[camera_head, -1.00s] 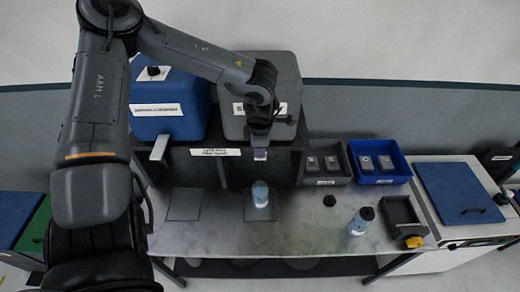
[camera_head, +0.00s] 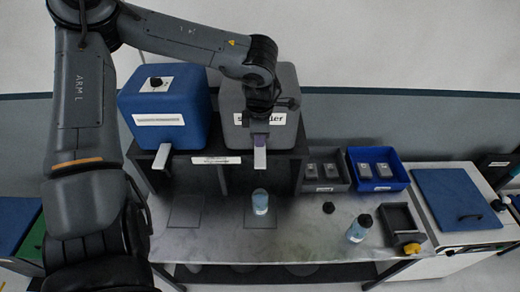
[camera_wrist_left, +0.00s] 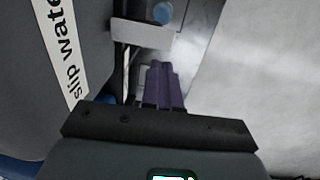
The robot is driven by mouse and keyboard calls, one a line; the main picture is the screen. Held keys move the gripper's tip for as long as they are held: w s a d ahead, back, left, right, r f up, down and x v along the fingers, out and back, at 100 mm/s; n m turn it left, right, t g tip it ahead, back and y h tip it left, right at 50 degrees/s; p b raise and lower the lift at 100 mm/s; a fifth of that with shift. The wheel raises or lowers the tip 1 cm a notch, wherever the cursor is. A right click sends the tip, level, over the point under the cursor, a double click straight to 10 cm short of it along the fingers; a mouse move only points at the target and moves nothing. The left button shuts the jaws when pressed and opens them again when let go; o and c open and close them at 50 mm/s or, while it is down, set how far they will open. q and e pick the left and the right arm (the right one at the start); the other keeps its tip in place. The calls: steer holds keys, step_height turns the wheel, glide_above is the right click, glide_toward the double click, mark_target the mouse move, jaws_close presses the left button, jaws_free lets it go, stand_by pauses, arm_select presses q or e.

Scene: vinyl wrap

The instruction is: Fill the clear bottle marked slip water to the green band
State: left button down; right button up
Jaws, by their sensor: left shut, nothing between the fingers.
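The grey tank (camera_head: 229,104) carries a label reading "slip water" in the left wrist view (camera_wrist_left: 62,45). Its pale tap lever (camera_head: 260,160) sticks out at the front and also shows in the wrist view (camera_wrist_left: 143,34). A clear bottle (camera_head: 260,203) with pale blue contents stands upright and uncapped below the lever; its round mouth shows in the wrist view (camera_wrist_left: 162,13). The green band is too small to make out. My left gripper (camera_head: 259,142) is shut and empty, its purple fingertips (camera_wrist_left: 162,80) close to the lever; contact cannot be told.
A blue tank (camera_head: 165,104) with its own lever stands left. A capped bottle (camera_head: 357,230) and loose black cap (camera_head: 328,208) are on the right of the table (camera_head: 300,238). Grey (camera_head: 338,184) and blue (camera_head: 390,184) bins stand behind. An empty dark pad (camera_head: 186,212) lies left.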

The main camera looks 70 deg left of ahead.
arm_select(q)
steer(key=shift+r, duration=2.4)
